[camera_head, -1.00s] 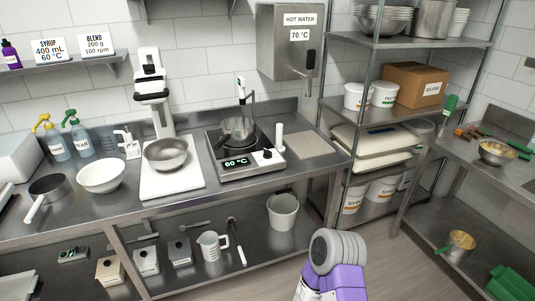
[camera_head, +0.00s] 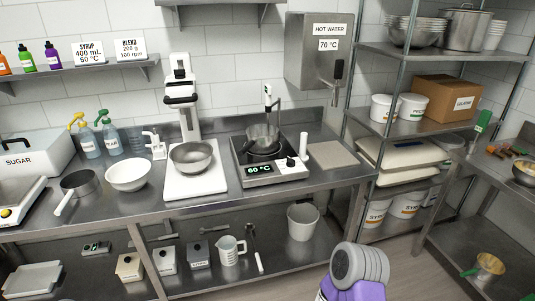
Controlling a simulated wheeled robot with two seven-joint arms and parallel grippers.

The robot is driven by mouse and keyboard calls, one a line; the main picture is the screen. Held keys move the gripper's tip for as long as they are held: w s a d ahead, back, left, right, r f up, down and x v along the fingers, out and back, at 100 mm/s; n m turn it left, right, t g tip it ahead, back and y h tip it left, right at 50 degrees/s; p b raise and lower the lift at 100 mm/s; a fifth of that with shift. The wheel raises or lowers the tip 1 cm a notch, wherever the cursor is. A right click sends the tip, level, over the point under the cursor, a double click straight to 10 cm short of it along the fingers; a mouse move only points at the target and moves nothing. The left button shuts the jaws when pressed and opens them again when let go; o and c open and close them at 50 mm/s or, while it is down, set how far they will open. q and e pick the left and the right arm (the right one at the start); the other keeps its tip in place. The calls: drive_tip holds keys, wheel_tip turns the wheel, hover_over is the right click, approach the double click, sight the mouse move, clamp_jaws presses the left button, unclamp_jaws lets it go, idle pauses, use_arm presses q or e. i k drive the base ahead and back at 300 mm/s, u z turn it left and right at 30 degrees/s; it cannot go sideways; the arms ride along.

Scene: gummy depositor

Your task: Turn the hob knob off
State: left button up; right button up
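The hob (camera_head: 259,173) stands on the steel counter, a flat unit with a black top and a lit green display reading 60 °C. Its knob (camera_head: 291,162) is the small dark and white round piece at the right of the front panel. A metal pot (camera_head: 262,137) sits on the hob, with a probe on a stand (camera_head: 268,95) reaching into it. A white upright cylinder (camera_head: 303,143) stands at the hob's right edge. Neither of my grippers shows. A purple and grey arm part of mine is at the bottom, well below the counter.
A mixer stand with a steel bowl (camera_head: 192,157) is left of the hob. A white bowl (camera_head: 128,175) and dark pan (camera_head: 78,184) are further left. A flat beige board (camera_head: 332,155) lies right of the hob. A shelf rack (camera_head: 384,134) stands beyond the counter's right end.

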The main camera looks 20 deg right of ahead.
sight(290, 163)
drive_tip(key=z, duration=0.15)
drive_tip(key=i, duration=1.1)
